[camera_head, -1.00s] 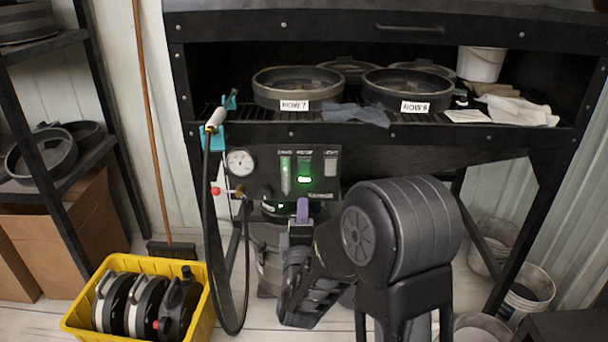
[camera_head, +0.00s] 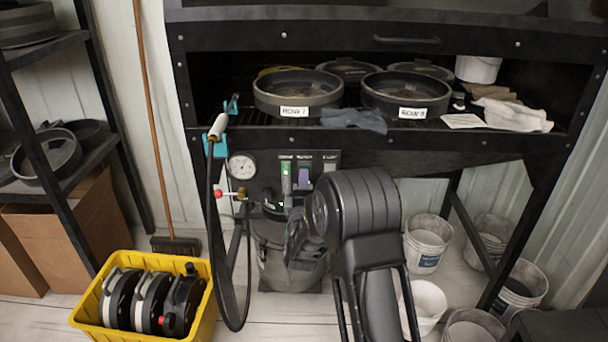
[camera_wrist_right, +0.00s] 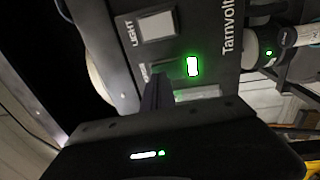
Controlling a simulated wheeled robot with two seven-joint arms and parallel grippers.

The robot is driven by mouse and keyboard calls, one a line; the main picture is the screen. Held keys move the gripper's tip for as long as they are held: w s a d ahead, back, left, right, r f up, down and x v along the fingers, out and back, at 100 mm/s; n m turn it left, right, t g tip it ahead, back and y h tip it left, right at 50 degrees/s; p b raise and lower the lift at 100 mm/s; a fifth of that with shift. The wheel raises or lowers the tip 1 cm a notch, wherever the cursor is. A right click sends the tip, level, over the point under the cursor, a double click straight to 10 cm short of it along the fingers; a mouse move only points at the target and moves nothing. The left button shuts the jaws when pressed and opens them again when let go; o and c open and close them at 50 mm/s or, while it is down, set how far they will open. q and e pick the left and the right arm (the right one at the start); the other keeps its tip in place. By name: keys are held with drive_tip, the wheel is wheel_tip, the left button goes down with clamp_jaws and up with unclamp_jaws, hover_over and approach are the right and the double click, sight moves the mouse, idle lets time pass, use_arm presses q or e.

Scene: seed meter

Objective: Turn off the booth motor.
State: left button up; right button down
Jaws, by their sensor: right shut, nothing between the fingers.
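The dark control panel (camera_head: 327,160) is mounted under the booth shelf, with labelled controls in a row. My right gripper (camera_head: 304,178) is shut and empty, its purple fingertips in front of the panel's middle control. In the right wrist view the fingertips (camera_wrist_right: 158,92) are at the motor switch (camera_wrist_right: 170,68), hiding part of it and its label; I cannot tell whether they touch. A green lamp (camera_wrist_right: 193,66) glows at that switch's end. The grey light switch (camera_wrist_right: 156,25) is beside it. My left gripper is not in view.
A pressure gauge (camera_head: 242,166) and a black hose (camera_head: 213,240) are left of the panel. A canister (camera_head: 285,262) stands below. A yellow crate (camera_head: 205,322) sits on the floor at left, white buckets (camera_head: 427,240) at right. Round pans (camera_head: 296,92) rest on the shelf above.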

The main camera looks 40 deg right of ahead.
drive_tip(key=shift+w+d, duration=0.35)
drive_tip(key=shift+w, duration=0.1)
drive_tip(key=shift+r, duration=0.1)
drive_tip(key=shift+w+d+r+p, duration=0.15)
drive_tip(key=shift+r+p, duration=0.4)
drive_tip(key=shift+p, duration=0.5)
drive_tip(key=shift+g+y+p, duration=0.3)
drive_tip(key=shift+g, duration=0.1)
drive_tip(key=shift+d+f, duration=0.1)
